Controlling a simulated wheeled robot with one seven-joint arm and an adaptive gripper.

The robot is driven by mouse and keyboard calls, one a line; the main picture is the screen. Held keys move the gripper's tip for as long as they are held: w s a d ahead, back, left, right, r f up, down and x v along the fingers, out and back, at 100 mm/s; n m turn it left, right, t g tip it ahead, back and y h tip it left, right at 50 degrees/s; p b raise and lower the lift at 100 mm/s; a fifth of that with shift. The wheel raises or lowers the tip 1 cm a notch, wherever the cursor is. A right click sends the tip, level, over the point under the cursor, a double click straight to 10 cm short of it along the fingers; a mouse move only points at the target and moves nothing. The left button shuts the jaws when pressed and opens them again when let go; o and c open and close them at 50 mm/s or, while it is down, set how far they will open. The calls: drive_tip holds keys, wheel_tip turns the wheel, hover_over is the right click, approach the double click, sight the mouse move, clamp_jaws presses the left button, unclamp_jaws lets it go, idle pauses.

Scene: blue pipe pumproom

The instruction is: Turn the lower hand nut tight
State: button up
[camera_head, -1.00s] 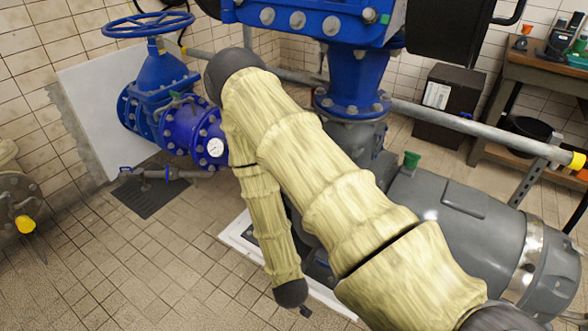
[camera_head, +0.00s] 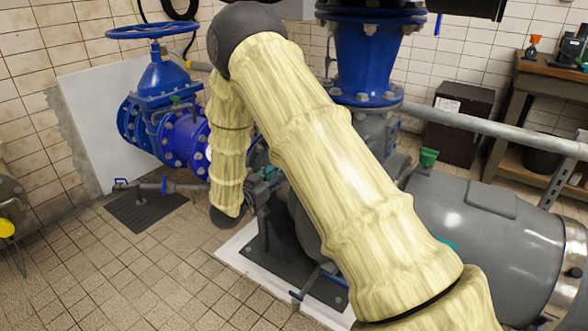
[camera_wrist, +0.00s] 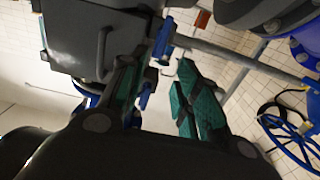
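My gripper (camera_wrist: 156,78) shows in the wrist view with its two green-padded fingers apart and a gap between them. In the camera_head view, my gripper (camera_head: 264,178) is partly hidden at the end of my arm, beside the grey pump. Two small blue handle-like parts show in the wrist view: an upper one (camera_wrist: 163,42) beyond the fingertips and a lower one (camera_wrist: 146,92) seen between the fingers. I cannot tell for sure which is the lower hand nut, nor whether a finger touches either. My arm hides much of the pump front in the camera_head view.
The grey pump motor (camera_head: 490,240) fills the right side. A blue handwheel valve (camera_head: 152,78) stands at the back left. A grey pipe (camera_head: 490,125) runs across the right. Blue handles (camera_head: 318,282) sit low by the pump base. The tiled floor at front left is clear.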

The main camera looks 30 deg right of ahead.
drive_tip(key=b+x, duration=0.1)
drive_tip(key=x, duration=0.9)
drive_tip(key=shift+w+d+r+b, duration=0.15)
drive_tip(key=shift+d+b, duration=0.2)
drive_tip(key=shift+d, duration=0.05)
clamp_jaws()
drive_tip(key=shift+a, duration=0.1)
